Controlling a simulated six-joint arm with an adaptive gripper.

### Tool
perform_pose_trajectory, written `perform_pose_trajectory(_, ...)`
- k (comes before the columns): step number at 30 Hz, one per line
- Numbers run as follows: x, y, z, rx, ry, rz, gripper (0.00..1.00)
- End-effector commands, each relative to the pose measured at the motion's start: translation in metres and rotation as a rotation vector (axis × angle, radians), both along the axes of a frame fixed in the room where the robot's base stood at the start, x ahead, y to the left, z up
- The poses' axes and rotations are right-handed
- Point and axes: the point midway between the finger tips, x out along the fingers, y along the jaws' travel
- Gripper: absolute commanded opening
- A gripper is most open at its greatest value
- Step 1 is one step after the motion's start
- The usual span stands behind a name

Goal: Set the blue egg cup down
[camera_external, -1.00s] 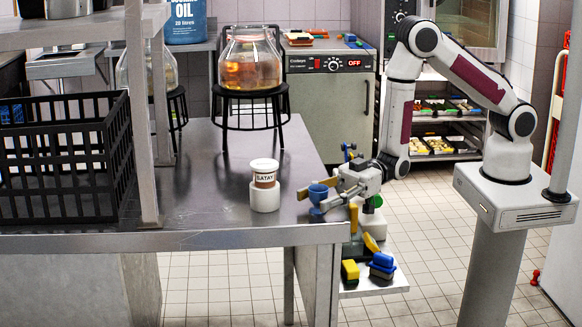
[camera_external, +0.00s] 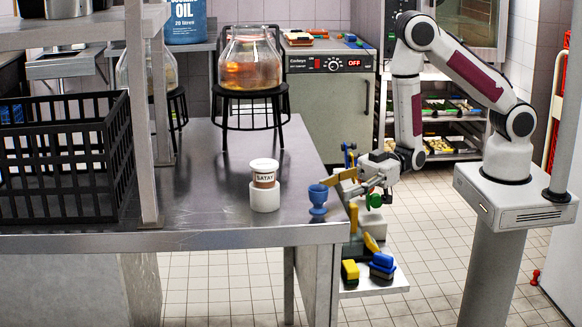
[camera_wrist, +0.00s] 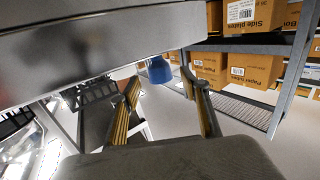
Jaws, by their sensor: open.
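The blue egg cup (camera_external: 318,199) stands upright on the steel table (camera_external: 215,220), near its right edge. My gripper (camera_external: 343,187) is just to the right of the cup, with its fingers open and nothing between them. In the external view a gap shows between the cup and most of the gripper. In the wrist view the blue cup (camera_wrist: 159,71) appears beyond the open fingertips (camera_wrist: 164,78), beside the grey table surface.
A glass jar on a black stand (camera_external: 250,92) is behind. A black crate (camera_external: 65,160) is at left. Blue and yellow blocks (camera_external: 382,264) lie on a lower shelf.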

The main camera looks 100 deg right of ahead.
Motion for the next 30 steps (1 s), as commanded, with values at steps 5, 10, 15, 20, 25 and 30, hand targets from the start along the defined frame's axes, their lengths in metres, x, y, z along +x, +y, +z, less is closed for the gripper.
perform_pose_trajectory(5, -0.0074, -0.0047, 0.0007, 0.000, 0.000, 0.000, 0.46)
perform_pose_trajectory(10, -0.0083, -0.0051, 0.0010, 0.001, -0.001, 0.000, 0.46)
perform_pose_trajectory(15, -0.0083, -0.0050, 0.0009, 0.001, -0.001, 0.000, 0.46)
perform_pose_trajectory(20, -0.0082, -0.0050, 0.0008, 0.000, 0.000, 0.000, 0.46)
perform_pose_trajectory(25, -0.0082, -0.0050, 0.0007, 0.000, 0.000, 0.000, 0.46)
perform_pose_trajectory(30, -0.0076, -0.0052, 0.0013, -0.003, 0.001, -0.001, 0.46)
